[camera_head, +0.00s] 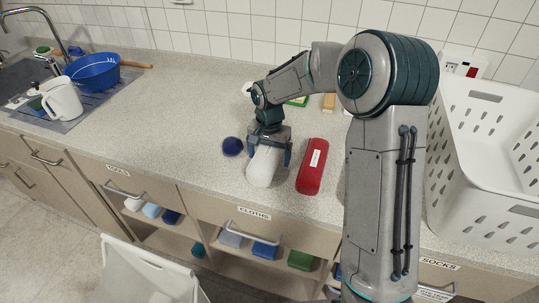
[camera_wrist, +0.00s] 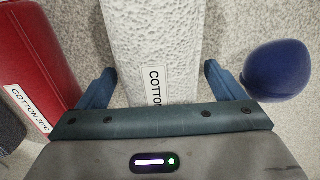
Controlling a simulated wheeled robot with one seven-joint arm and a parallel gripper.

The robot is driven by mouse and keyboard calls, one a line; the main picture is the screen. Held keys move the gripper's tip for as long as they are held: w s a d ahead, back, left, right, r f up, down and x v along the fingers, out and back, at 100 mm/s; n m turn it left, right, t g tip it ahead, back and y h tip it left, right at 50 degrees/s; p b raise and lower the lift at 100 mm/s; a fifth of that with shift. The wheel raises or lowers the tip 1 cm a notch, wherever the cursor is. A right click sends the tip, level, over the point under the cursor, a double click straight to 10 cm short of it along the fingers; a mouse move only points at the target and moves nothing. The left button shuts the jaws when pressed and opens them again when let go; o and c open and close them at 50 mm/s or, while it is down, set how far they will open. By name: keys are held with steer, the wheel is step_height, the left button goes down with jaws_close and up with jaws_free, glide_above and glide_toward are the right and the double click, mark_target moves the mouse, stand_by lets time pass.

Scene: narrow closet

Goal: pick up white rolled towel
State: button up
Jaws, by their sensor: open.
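The white rolled towel (camera_head: 262,168) lies on the speckled countertop, its length running toward the front edge. In the wrist view the towel (camera_wrist: 155,45) shows a textured white surface and a label reading "COTTON", partly cut off by my gripper. My gripper (camera_head: 269,152) is over the towel's far part, fingers pointing down. In the wrist view my gripper (camera_wrist: 160,85) is open, with one blue finger on each side of the towel. A gap shows between the towel and the right finger; the left finger is very close to it. Fingertip height against the counter is unclear.
A red roll (camera_head: 312,167) labelled cotton lies close right of the towel, and a dark blue ball-like item (camera_head: 232,146) close left. A white perforated basket (camera_head: 480,150) stands at the right. A blue bowl (camera_head: 92,72) and white jug (camera_head: 62,100) are far left.

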mark_target(269, 149)
steer(key=c, duration=1.2)
steer(key=shift+r, duration=0.2)
steer(key=shift+r, duration=0.25)
steer(key=r, duration=0.2)
steer(key=r+b, duration=0.1)
steer(key=shift+s+r, duration=0.35)
steer(key=s+r, duration=0.2)
steer(key=s, duration=0.1)
steer(key=s+r+b, duration=0.1)
steer(key=s+r, duration=0.1)
steer(key=s, duration=0.2)
steer(key=s+r, duration=0.2)
steer(key=s, duration=0.2)
steer(key=shift+a+r, duration=0.25)
steer(key=shift+a, duration=0.15)
